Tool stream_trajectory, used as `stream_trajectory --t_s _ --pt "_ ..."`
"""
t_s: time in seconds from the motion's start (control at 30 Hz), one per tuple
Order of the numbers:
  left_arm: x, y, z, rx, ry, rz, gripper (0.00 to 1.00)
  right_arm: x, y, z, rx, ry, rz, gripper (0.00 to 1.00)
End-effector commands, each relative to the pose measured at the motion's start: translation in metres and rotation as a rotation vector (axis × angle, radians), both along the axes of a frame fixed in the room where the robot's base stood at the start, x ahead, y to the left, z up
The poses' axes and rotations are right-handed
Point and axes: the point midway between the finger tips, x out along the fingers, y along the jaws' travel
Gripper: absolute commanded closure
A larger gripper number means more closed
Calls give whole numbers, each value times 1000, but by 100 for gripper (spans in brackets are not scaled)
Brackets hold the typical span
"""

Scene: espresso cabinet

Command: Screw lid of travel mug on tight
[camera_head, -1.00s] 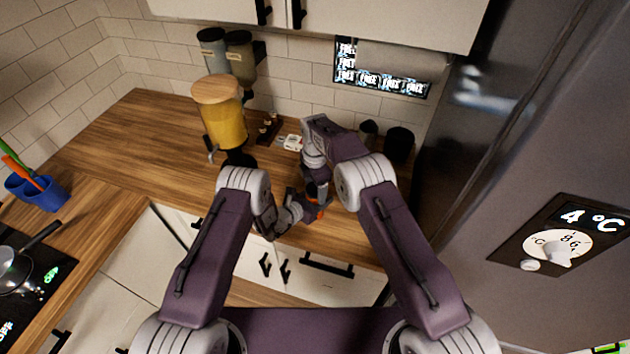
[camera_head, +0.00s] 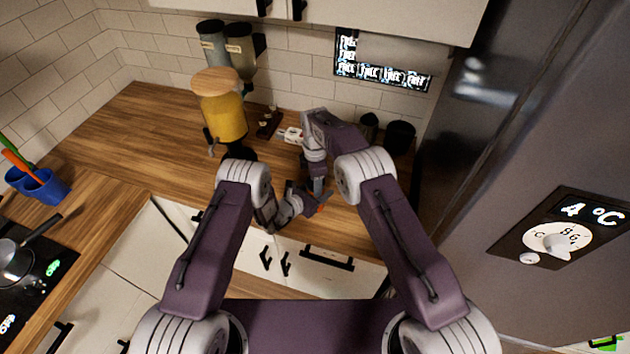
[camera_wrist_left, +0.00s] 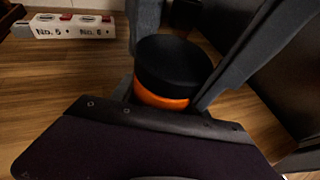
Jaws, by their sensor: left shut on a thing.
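The travel mug (camera_head: 321,208) shows in the head view only as a small orange patch, mostly hidden by my grippers. In the left wrist view its orange body (camera_wrist_left: 160,98) stands under a wide black lid (camera_wrist_left: 174,64). The lid sits on the body; I cannot tell how tight it is. My left gripper (camera_head: 314,205) is shut on the mug from the left, its fingertips mostly hidden. My right gripper (camera_head: 319,188) comes down from above. Two dark grey fingers flank the lid in the wrist view; I cannot tell whether they press on it.
A yellow dispenser with a wooden top (camera_head: 222,118) stands on the wooden counter (camera_head: 130,135) to the left. A white labelled block (camera_head: 292,135) is behind the grippers. Dark containers (camera_head: 399,138) stand at the back right beside the fridge (camera_head: 500,150).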

Motion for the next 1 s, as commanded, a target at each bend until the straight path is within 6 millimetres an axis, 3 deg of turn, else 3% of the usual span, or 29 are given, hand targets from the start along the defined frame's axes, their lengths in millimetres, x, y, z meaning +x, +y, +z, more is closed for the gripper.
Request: stream_trajectory --t_s 0.07,0.1,0.13,0.17,0.43,0.73,1.0 --pt "0 2 -2 1 6 6 100 -1 -1 -1 -3 5 1 94" --pt "0 2 -2 1 6 6 100 -1 -1 -1 -3 5 1 34" --pt "0 2 -2 1 6 6 100 -1 -1 -1 -3 4 1 26" --pt "0 2 -2 1 6 6 100 -1 -1 -1 -3 4 2 24" --pt "0 1 -2 1 5 4 100 -1 -1 2 -2 6 3 24" --pt "0 1 -2 2 5 3 100 -1 0 40 -1 3 3 24" --pt "-1 1 -2 1 4 2 100 -1 -1 45 -2 3 3 26"
